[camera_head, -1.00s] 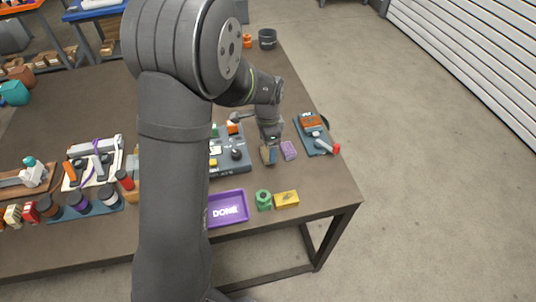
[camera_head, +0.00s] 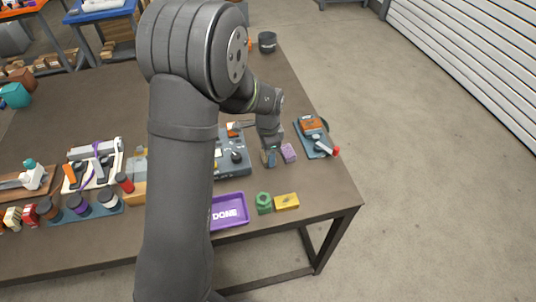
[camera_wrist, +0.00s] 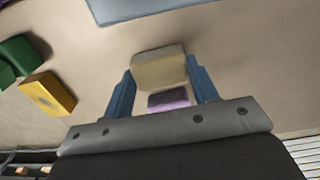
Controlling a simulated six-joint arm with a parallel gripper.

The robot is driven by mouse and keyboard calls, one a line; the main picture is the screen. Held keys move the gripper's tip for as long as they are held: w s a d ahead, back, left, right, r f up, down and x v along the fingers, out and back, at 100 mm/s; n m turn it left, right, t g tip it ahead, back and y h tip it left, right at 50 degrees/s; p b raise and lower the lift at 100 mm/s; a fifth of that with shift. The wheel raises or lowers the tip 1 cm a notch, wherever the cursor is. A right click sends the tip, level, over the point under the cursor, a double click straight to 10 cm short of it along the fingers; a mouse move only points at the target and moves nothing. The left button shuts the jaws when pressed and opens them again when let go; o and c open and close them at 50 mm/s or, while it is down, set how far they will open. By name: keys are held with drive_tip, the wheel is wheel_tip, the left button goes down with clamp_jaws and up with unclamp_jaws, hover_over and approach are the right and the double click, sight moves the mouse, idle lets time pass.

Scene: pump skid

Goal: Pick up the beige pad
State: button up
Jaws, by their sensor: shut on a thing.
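The beige pad (camera_wrist: 158,70) sits between the two blue fingers of my gripper (camera_wrist: 158,90) in the wrist view. My gripper is shut on it. In the head view my gripper (camera_head: 269,158) is low over the right part of the table, just left of a purple pad (camera_head: 289,152). The beige pad is mostly hidden there by the fingers. The purple pad (camera_wrist: 169,98) also shows in the wrist view, near the gripper's base and behind the beige pad. I cannot tell whether the beige pad is clear of the table.
A purple tray (camera_head: 229,224) marked DONE, a green nut-like part (camera_head: 263,203) and a yellow block (camera_head: 286,201) lie near the front edge. A dark board with tools (camera_head: 316,143) is to the right. A grey panel (camera_head: 234,165) is to the left.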

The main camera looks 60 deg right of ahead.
drive_tip(key=shift+r, duration=0.5)
wheel_tip(320, 180, up, 3)
drive_tip(key=shift+f, duration=0.1)
drive_tip(key=s+a+r, duration=0.3)
drive_tip(key=s+r, duration=0.4)
drive_tip(key=s, duration=0.4)
drive_tip(key=shift+s, duration=0.15)
drive_tip(key=shift+r, duration=0.1)
drive_tip(key=shift+o, duration=0.9)
drive_tip(key=shift+c, duration=0.4)
drive_tip(key=w+d, duration=0.1)
drive_tip(key=d, duration=0.5)
drive_tip(key=d+r, duration=0.1)
drive_tip(key=d, duration=0.6)
drive_tip(key=w+d+r, duration=0.1)
drive_tip(key=d, duration=0.5)
drive_tip(key=shift+w+d, duration=0.15)
drive_tip(key=shift+w, duration=0.2)
drive_tip(key=shift+c, duration=0.2)
drive_tip(key=shift+d+f, duration=0.1)
drive_tip(key=shift+f, duration=0.15)
